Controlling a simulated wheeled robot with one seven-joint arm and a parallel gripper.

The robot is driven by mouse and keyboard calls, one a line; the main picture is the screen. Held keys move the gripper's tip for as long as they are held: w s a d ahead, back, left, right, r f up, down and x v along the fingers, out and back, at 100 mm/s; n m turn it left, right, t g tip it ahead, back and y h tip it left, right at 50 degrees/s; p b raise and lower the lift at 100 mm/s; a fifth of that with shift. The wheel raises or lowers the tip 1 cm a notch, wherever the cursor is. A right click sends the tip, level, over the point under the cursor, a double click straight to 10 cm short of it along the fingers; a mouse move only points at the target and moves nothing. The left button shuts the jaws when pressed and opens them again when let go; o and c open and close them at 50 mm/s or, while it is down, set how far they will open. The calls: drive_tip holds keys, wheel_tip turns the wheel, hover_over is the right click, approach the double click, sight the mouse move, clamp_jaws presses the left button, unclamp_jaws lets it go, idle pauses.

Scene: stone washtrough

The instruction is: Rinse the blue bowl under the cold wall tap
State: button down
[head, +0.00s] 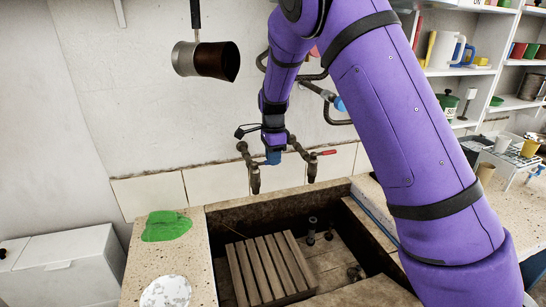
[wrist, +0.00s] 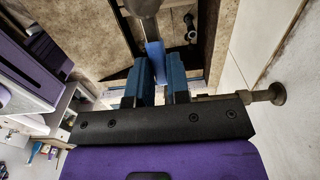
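My gripper (head: 273,146) is up at the wall taps, pointing down. In the wrist view, a blue tap lever (wrist: 154,60) on a grey tap body (wrist: 147,8) lies between the tips of the blue fingers of my gripper (wrist: 159,76). The gap around the lever is very small, and I cannot tell whether the fingers press on it. The left tap (head: 255,180) and the right tap (head: 312,168), which has a red lever (head: 327,152), hang over the stone trough (head: 228,214). I see no water running. The blue bowl does not show in either view.
A slatted wooden rack (head: 270,268) stands in the trough. A green cloth-like item (head: 166,226) and a speckled white plate (head: 166,292) lie on the left ledge. A pot (head: 206,60) hangs on the wall. Shelves and a dish rack (head: 515,155) stand at right.

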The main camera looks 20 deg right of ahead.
drive_tip(key=shift+s+a+m, duration=0.1)
drive_tip(key=shift+s+m, duration=0.3)
drive_tip(key=shift+m, duration=0.45)
drive_tip(key=shift+s+a+m, duration=0.1)
drive_tip(key=shift+s+m, duration=0.3)
drive_tip(key=shift+m, duration=0.45)
drive_tip(key=shift+r, duration=0.1)
drive_tip(key=c, duration=1.1)
unclamp_jaws()
wheel_tip(320, 180, up, 11)
drive_tip(key=shift+w+f, duration=0.1)
drive_tip(key=shift+f, duration=0.05)
